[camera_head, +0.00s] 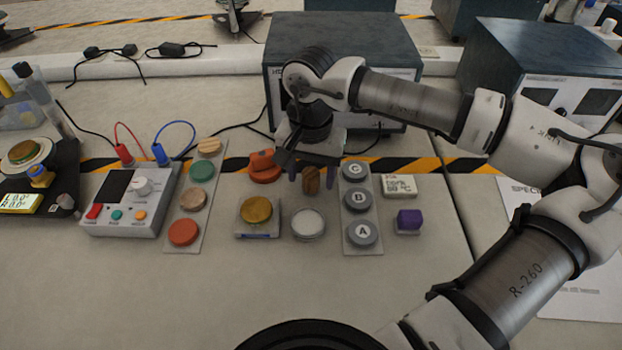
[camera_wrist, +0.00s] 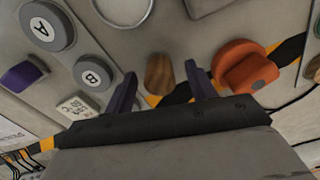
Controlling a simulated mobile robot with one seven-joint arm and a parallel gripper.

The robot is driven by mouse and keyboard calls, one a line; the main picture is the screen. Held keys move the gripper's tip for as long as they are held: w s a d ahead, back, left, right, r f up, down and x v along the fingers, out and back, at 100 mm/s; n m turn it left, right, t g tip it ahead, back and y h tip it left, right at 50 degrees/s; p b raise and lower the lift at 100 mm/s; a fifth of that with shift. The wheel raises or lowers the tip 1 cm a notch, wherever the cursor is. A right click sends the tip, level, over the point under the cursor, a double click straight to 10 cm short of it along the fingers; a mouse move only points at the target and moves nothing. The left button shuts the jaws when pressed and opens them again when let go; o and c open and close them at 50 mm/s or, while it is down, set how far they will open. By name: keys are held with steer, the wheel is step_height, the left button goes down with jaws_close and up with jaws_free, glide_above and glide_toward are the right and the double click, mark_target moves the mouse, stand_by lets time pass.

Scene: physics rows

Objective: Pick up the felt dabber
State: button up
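A small brown wood-grained piece, which looks like the felt dabber (camera_head: 311,181), stands on the bench near the striped tape. It also shows in the wrist view (camera_wrist: 159,73). My gripper (camera_head: 311,178) is above and around it, pointing down, with its purple fingers apart. In the wrist view my gripper (camera_wrist: 160,88) is open, with one finger on each side of the dabber and a visible gap on both sides. Its underside is hidden, and I cannot tell the exact height of the fingertips against it.
An orange knobbed piece (camera_head: 264,166) stands close left of my gripper. A grey strip with lettered discs (camera_head: 358,199) is close on the right. A round silver-rimmed dish (camera_head: 308,223) lies in front, beside a gold disc (camera_head: 256,210). A dark-topped instrument box (camera_head: 342,62) stands behind.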

mark_target(311, 172)
steer(key=c, duration=1.1)
steer(key=shift+r, duration=0.15)
step_height(311, 172, up, 20)
